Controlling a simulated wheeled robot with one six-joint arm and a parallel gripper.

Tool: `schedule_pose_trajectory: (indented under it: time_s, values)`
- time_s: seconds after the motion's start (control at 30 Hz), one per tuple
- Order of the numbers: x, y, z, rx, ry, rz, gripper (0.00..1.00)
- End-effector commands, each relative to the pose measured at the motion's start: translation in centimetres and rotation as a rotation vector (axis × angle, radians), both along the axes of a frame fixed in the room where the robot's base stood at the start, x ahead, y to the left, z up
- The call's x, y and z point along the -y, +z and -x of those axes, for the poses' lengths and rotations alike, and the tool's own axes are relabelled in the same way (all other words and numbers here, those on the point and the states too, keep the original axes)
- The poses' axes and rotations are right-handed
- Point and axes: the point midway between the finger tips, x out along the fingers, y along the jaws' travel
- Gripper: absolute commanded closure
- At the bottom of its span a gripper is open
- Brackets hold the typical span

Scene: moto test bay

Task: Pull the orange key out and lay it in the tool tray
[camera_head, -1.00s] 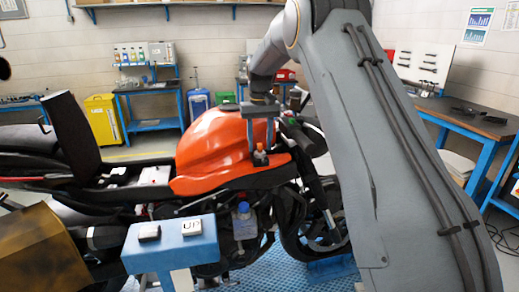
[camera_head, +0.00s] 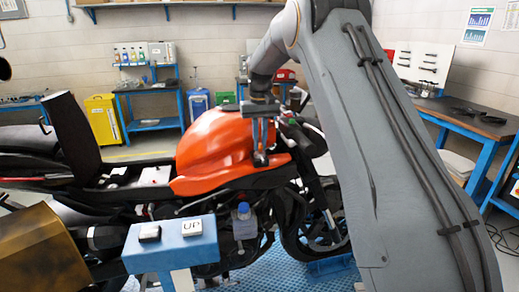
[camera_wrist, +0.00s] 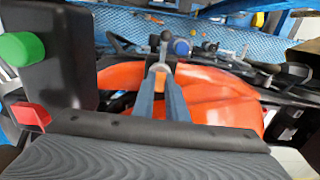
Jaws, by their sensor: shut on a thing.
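My gripper (camera_head: 260,160) reaches down beside the orange-red tank of the motorcycle (camera_head: 212,140). Its fingers are closed together where the orange key stood upright on a dark base a second ago. The fingers now cover the key in the head view, so I cannot see how far it sits in its seat. In the wrist view the closed fingertips (camera_wrist: 160,72) meet in front of the orange tank (camera_wrist: 215,95), with small dark posts just beyond them. I cannot clearly make out the tool tray in either view.
A blue stand (camera_head: 172,248) with an UP button is at the front. A workbench (camera_head: 462,118) with dark items is at the right, behind my arm. A yellow bin (camera_head: 103,118) and a blue shelf stand at the back. The bike's handlebar area is close to my gripper.

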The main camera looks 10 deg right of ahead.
Motion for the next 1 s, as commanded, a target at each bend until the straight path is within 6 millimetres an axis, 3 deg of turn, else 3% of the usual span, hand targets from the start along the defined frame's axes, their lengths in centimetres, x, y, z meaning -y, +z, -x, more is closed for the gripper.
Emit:
schedule_pose_trajectory:
  time_s: [1.0]
  values:
    - [0.0,3.8,0.0,0.002,0.0,0.0,1.0]
